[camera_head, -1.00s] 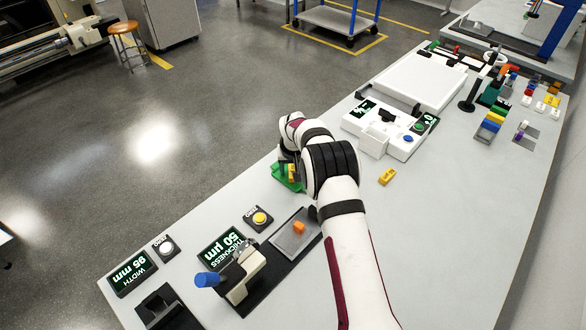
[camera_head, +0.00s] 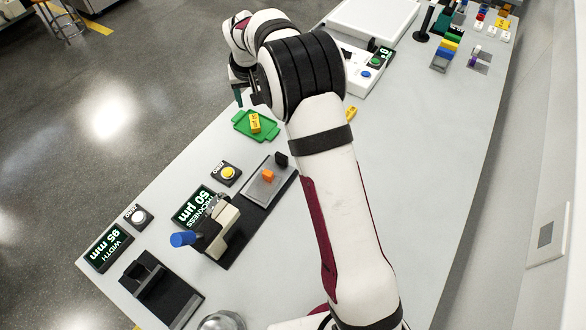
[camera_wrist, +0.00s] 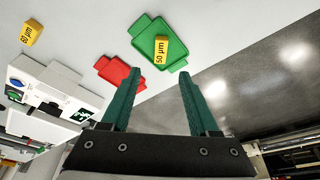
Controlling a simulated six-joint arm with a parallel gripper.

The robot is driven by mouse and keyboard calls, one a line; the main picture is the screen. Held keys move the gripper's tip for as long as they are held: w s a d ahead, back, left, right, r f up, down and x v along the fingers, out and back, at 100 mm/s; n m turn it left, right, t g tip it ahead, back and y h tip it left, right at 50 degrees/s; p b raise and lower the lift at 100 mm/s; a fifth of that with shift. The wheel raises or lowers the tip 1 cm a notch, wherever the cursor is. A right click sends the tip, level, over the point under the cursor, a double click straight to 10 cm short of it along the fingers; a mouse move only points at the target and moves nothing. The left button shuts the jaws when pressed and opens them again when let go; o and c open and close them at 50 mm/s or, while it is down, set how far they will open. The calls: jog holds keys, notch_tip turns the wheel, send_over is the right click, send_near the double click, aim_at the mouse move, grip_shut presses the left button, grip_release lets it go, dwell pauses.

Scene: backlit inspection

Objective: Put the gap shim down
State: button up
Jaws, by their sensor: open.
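A yellow gap shim (camera_head: 255,123) marked 50 µm lies on the green tray (camera_head: 270,128) near the table's left edge. In the wrist view the shim (camera_wrist: 161,48) rests on the green tray (camera_wrist: 142,36), clear of the fingers. My gripper (camera_wrist: 158,82) is open and empty, its two green fingers wide apart. In the head view my gripper (camera_head: 240,95) is raised beyond the tray and partly hidden by my arm. A second yellow block (camera_wrist: 31,32), also marked 50 µm, lies apart on the bare table; the head view shows it beside my arm (camera_head: 351,113).
A red tray (camera_wrist: 113,71) lies beside the green one. A thickness gauge with a blue knob (camera_head: 205,232), a plate with an orange block (camera_head: 268,176), and a white device (camera_head: 364,65) stand on the table. The floor lies past the table edge.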

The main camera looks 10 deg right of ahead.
jog(key=s+d+r+m+g, duration=0.15)
jog(key=s+r, duration=0.35)
jog(key=s, duration=0.5)
jog(key=s+d+r+m, duration=0.1)
jog(key=s+d+r, duration=0.1)
jog(key=s+r, duration=0.55)
jog(key=s+f+m+g+y, duration=0.1)
jog(key=s+f, duration=0.1)
jog(key=s, duration=1)
jog(key=s+f+m+g, duration=0.1)
jog(key=s+m, duration=0.1)
jog(key=s, duration=1)
jog(key=shift+s+f+y, duration=0.4)
jog(key=shift+d, duration=0.1)
